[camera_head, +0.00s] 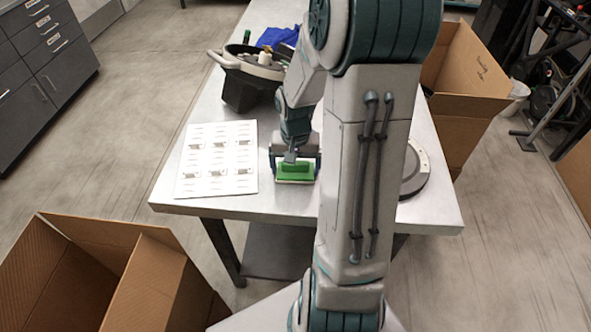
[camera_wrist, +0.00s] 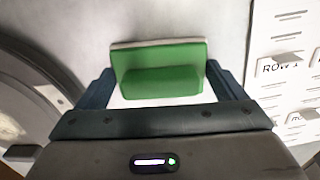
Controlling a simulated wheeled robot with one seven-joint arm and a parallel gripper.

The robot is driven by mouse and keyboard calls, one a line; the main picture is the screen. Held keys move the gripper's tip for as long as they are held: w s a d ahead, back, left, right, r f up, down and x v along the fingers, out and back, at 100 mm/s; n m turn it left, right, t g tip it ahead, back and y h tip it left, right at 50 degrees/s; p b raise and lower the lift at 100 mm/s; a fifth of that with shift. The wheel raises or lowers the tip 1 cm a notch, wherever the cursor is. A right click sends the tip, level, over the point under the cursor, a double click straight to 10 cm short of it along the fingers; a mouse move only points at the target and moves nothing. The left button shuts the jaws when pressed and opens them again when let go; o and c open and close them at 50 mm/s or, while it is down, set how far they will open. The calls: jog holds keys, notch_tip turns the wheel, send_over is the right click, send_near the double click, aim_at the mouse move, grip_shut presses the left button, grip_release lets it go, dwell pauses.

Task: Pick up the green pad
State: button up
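The green pad (camera_head: 295,170) is a flat green piece with a pale edge and a raised green block. It lies at the front of the metal table, just right of the printed sheet. My gripper (camera_head: 295,165) is low over the table, with one finger on each side of the pad. In the wrist view the pad (camera_wrist: 160,62) sits between the tips of my gripper (camera_wrist: 160,68), which are spread wide. Pale gaps show between the raised block and the fingers. Whether the fingertips touch the pad's outer edges is hard to tell.
The printed sheet (camera_head: 217,158) lies left of the pad. A round grey device (camera_head: 413,170) stands to the right, partly behind my arm. A black tub (camera_head: 247,88) and a blue cloth (camera_head: 278,37) are farther back. Open cardboard boxes (camera_head: 150,285) flank the table (camera_head: 180,206).

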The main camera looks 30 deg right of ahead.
jog(key=shift+r, duration=0.1)
jog(key=shift+r, duration=0.55)
notch_tip(320, 180, up, 2)
jog(key=shift+r, duration=0.2)
jog(key=s+a+r+b, duration=0.1)
jog(key=a+r, duration=0.6)
jog(key=a, duration=0.4)
jog(key=shift+s+a+r+b, duration=0.15)
jog(key=shift+s+a+b, duration=0.1)
jog(key=shift+a+b, duration=0.15)
jog(key=shift+d, duration=0.1)
jog(key=shift+o, duration=0.6)
